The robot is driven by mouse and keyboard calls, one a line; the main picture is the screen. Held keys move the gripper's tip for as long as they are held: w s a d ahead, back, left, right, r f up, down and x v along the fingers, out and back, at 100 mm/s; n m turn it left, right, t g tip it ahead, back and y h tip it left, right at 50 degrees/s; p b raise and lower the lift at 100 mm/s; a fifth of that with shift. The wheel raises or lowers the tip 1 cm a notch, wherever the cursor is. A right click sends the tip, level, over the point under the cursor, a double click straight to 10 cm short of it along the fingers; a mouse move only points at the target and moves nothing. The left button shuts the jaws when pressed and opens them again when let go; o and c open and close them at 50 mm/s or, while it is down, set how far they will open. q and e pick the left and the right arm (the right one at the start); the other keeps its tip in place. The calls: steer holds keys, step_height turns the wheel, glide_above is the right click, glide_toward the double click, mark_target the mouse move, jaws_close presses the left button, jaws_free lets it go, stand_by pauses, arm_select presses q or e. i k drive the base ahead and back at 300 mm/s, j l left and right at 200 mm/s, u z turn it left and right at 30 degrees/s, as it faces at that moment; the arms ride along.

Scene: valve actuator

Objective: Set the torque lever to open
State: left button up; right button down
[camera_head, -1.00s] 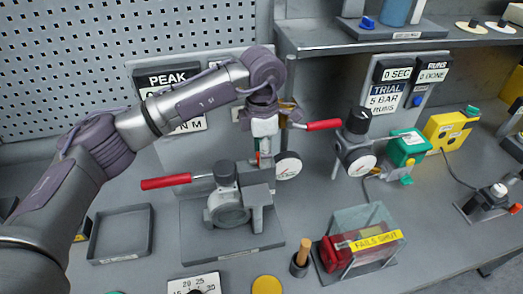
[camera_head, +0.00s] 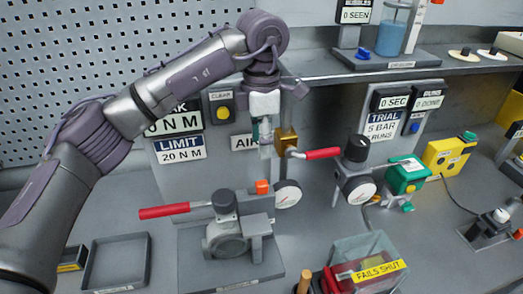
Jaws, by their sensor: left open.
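The torque lever, a rod with a red grip (camera_head: 165,211), sticks out to the left from the grey torque fixture (camera_head: 228,240), roughly level. A small orange-red block (camera_head: 262,187) sits above the fixture's right side. My left gripper (camera_head: 265,152) points down above that block, open and empty, in front of the wall panel. It is apart from the red grip, to its upper right. A second red-handled lever (camera_head: 320,154) joins a brass block (camera_head: 287,139) just right of the gripper. My right gripper is out of view.
A pressure gauge (camera_head: 288,194) stands close beside the fixture. An empty grey tray (camera_head: 147,262) lies at left. A clear-covered box marked FAILS SHUT (camera_head: 378,272) stands at front right. The shelf edge (camera_head: 330,75) runs behind the arm.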

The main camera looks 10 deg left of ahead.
mark_target(223, 201)
steer(key=k+l, duration=0.1)
steer(key=k, duration=0.4)
steer(key=k+l, duration=0.1)
steer(key=k, duration=0.4)
steer(key=k+l, duration=0.15)
steer(key=k, duration=0.35)
